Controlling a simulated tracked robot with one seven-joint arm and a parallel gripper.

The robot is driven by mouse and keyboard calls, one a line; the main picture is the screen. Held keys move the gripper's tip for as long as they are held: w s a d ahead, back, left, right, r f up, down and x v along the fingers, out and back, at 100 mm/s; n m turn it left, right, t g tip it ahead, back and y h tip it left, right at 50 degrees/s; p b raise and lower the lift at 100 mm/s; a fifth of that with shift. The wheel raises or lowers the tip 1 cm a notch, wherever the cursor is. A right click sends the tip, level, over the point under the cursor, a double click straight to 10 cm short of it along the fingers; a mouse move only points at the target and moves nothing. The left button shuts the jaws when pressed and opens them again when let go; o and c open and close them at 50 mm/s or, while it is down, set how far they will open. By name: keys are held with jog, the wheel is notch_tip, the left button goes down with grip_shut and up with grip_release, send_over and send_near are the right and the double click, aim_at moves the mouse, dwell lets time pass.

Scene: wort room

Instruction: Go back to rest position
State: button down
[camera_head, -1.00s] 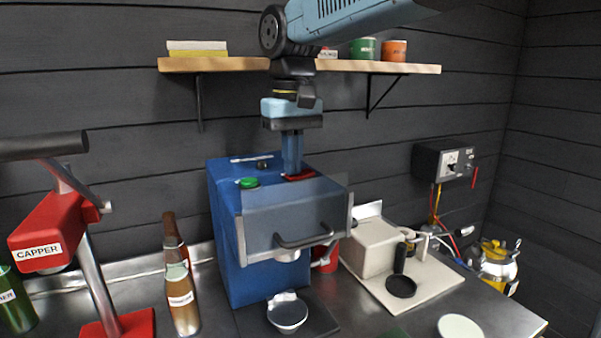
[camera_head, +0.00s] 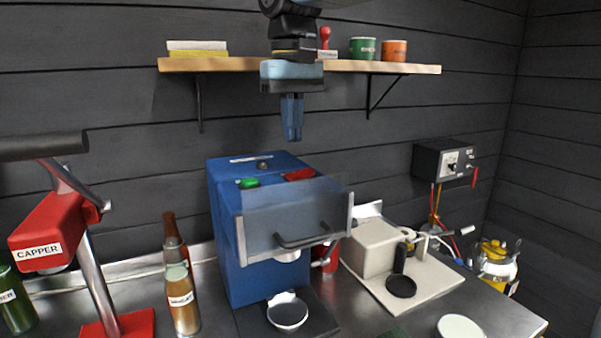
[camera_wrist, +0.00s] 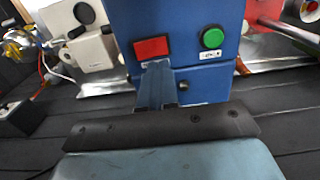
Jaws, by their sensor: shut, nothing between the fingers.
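My gripper (camera_head: 292,138) hangs pointing down in the air above the blue machine (camera_head: 225,215). Its fingers are shut with nothing between them, and clear space shows between the tips and the machine's top. A clear shield with a dark handle (camera_head: 305,238) covers the machine's front. A white bowl (camera_head: 288,313) sits below it.
A wooden shelf (camera_head: 350,67) with cups and a red-handled stamp is on the wall behind my arm. A red capper (camera_head: 50,220) and bottles (camera_head: 180,295) stand left. A beige device (camera_head: 370,250) and a wall control box (camera_head: 443,160) are right.

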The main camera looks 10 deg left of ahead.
jog(key=shift+r, duration=0.55)
jog(key=s+d+f+m+t, duration=0.1)
jog(key=d+f+m, duration=0.15)
jog(key=d, duration=0.55)
jog(key=s+d+f+m+t, duration=0.1)
jog(key=d+f, duration=0.2)
jog(key=d, duration=0.6)
jog(key=s+d+f+m+t, duration=0.3)
jog(key=s+d+f, duration=0.6)
jog(key=d+f, duration=0.2)
jog(key=d, duration=0.2)
jog(key=shift+d+t, duration=0.3)
